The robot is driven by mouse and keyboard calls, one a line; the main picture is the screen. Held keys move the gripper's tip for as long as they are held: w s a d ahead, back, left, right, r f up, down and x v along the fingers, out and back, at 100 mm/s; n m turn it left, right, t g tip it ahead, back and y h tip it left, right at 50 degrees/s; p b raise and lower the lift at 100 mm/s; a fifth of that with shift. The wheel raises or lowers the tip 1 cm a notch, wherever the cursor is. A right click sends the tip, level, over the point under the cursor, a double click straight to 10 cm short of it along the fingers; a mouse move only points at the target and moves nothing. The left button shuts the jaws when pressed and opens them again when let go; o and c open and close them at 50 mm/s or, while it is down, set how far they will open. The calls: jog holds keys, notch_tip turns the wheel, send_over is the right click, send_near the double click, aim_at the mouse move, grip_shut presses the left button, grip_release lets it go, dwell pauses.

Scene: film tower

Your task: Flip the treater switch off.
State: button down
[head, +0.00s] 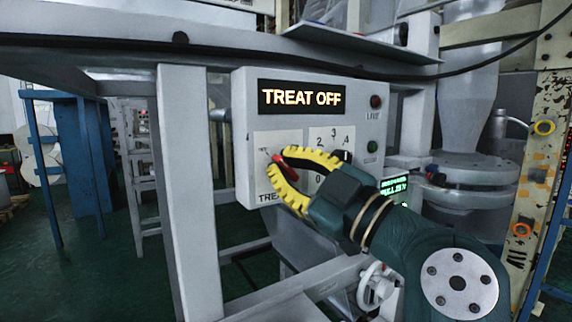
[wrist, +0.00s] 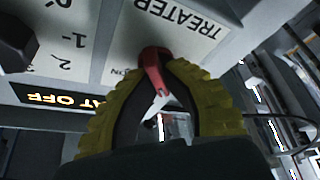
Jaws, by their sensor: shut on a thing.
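The treater switch is a red lever on the grey control box (head: 239,135), over a white plate lettered "TREATER" (wrist: 195,22). The red lever (head: 279,163) shows between the yellow fingers of my gripper (head: 277,164). In the wrist view the lever (wrist: 152,66) sits between the fingertips, and my gripper (wrist: 158,62) is shut on it. The lit display (head: 302,97) above reads "TREAT OFF". My fingers hide part of the plate and its lettering, and the lever's exact position against its marks is hard to tell.
A numbered dial (head: 330,150) is close right of my gripper, partly hidden by it. A red lamp (head: 376,101) and a green button (head: 373,146) are on the box's right side. A grey post (head: 188,200) stands left of the box, and a black cable (head: 455,74) runs above.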

jog(key=shift+w+f+n+g, duration=0.2)
jog(key=shift+f+n+g, duration=0.15)
jog(key=shift+n, duration=0.25)
jog(key=c, duration=1.1)
grip_release()
jog(key=shift+c, duration=0.2)
jog(key=shift+r, duration=0.15)
jog(key=shift+s, duration=0.1)
jog(key=v, duration=1.2)
